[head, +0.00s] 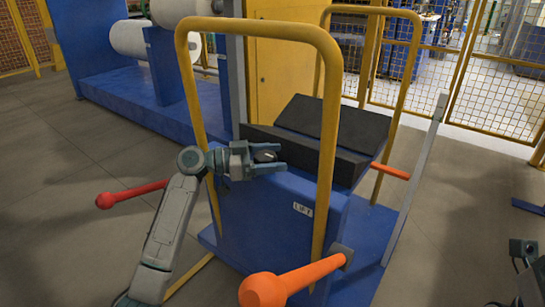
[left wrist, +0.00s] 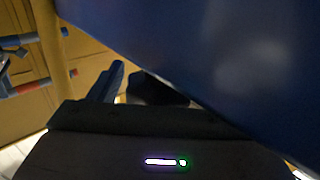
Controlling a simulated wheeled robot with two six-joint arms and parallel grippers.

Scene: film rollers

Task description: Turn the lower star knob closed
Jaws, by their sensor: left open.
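A dark knob (head: 265,155), which looks like the star knob, shows at the upper edge of the blue cart body in the head view. My left gripper (head: 281,158) is open, with its fingers pointing right and the knob between them in the picture. Whether the fingers touch it I cannot tell. In the left wrist view a dark rounded shape (left wrist: 152,90), probably the knob, lies beside a bluish finger (left wrist: 112,80); its outline is too dark to read. I cannot make out a second knob. My right gripper does not show; only part of my right arm is at the right edge.
The blue cart (head: 280,215) has yellow hoop rails (head: 329,150) close to my left arm and a black sloped top (head: 325,125). A red-ended bar (head: 130,195) and an orange handle (head: 290,283) stick out. The floor at left is clear.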

